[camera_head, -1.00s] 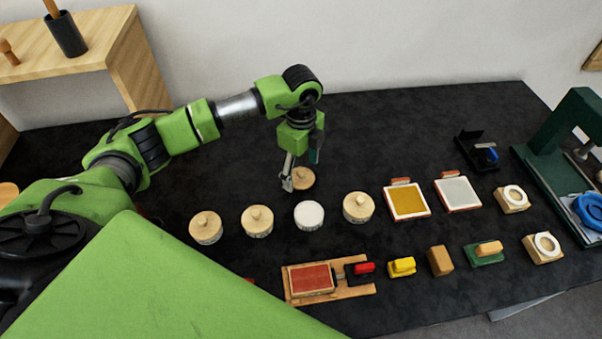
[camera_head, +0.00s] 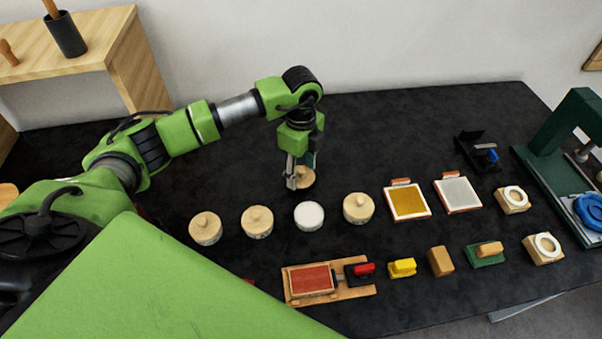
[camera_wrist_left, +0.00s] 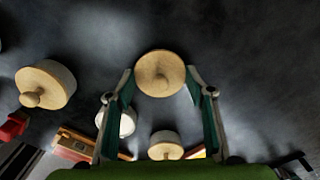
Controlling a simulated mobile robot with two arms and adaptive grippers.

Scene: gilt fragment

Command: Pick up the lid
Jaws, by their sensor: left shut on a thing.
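The lid (camera_head: 307,182) is a round pale wooden disc with a knob, behind the row of jars in the head view. In the left wrist view the lid (camera_wrist_left: 160,66) sits between the fingertips. My left gripper (camera_head: 299,181) is shut on the lid, with its fingers at opposite sides of the rim; it also shows in the left wrist view (camera_wrist_left: 160,82). I cannot tell whether the lid is clear of the table. A white-topped jar without a wooden lid (camera_head: 309,216) stands just in front. My right gripper is not in view.
Lidded jars stand on both sides of the white-topped one (camera_head: 257,222) (camera_head: 358,208). A wooden tray with a red pad (camera_head: 280,285), small blocks and framed pads (camera_head: 407,202) lie nearer and to the right. A green press (camera_head: 547,160) stands far right. The black tabletop behind is mostly clear.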

